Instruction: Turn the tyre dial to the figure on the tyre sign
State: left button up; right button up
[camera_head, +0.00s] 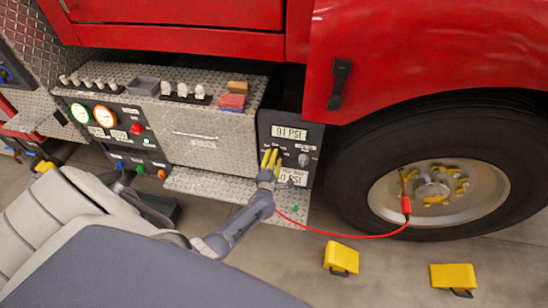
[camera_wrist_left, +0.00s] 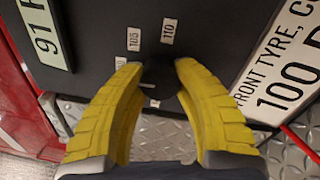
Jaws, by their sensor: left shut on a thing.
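My left gripper (camera_head: 270,157) has its yellow fingers at the dark panel (camera_head: 264,128) beside the front wheel. In the left wrist view the fingers are shut on the black tyre dial (camera_wrist_left: 160,76), one on each side. Figures 105 and 110 show by the dial; another label is partly hidden by a finger. The dial's exact setting is hard to tell. The tyre sign (camera_wrist_left: 290,80) reads "FRONT TYRE" and 100, with its edge cut off; in the head view the gripper partly covers it. A display (camera_head: 289,133) above the dial reads 91 PSI. My right gripper is not in view.
A red hose (camera_head: 340,236) runs from the panel area to the wheel (camera_head: 440,190). A second grey knob (camera_head: 304,159) sits right of the gripper. Two yellow chocks (camera_head: 341,257) (camera_head: 453,277) lie on the floor. A tread-plate step (camera_head: 210,188) lies below the panel.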

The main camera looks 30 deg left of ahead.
pick_arm(q)
jog(key=shift+w+d+r, duration=0.15)
jog(key=shift+d+r, duration=0.05)
jog(key=o, duration=1.4)
jog(key=shift+f, duration=0.15)
jog(key=shift+c, duration=0.2)
jog(key=shift+a, duration=0.1)
jog(key=v, duration=1.2)
